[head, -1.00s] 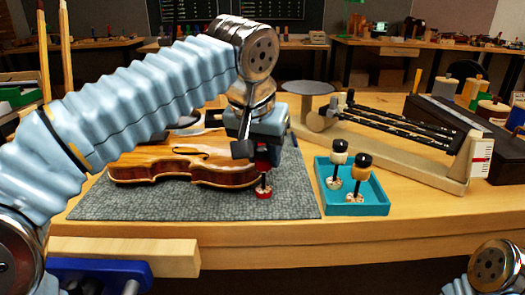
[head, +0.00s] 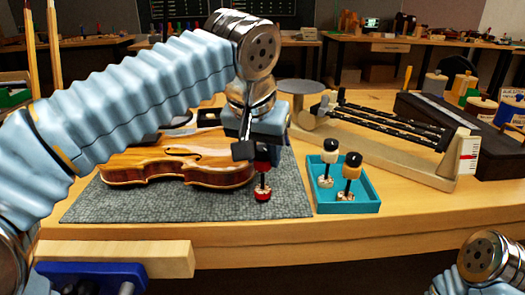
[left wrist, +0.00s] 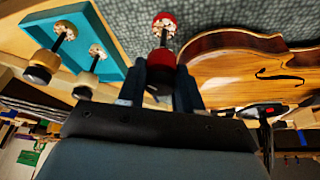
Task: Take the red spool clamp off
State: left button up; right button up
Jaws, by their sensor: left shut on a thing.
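The red spool clamp (head: 262,180) is upright at the right end of the violin (head: 180,165), over the grey mat. My left gripper (head: 258,153) is shut on its upper part from above. In the left wrist view the dark red knob (left wrist: 161,60) sits between the fingers (left wrist: 160,90), with the red foot (left wrist: 165,18) beyond it. There the clamp stands beside the violin's edge (left wrist: 215,42), seemingly with a narrow gap; I cannot tell if they touch. My right gripper is out of view.
A teal tray (head: 350,208) right of the mat (head: 130,207) holds a white and an orange spool clamp. A beige jig with black rods (head: 390,130) lies behind it. A wooden block with a blue vise (head: 90,272) is at the front left edge.

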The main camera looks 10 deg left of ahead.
pick_arm(q)
notch_tip(320, 180, up, 4)
jog(key=p, duration=0.3)
jog(key=shift+r, duration=0.2)
jog(key=shift+r+p, duration=0.7)
jog(key=shift+r, duration=0.1)
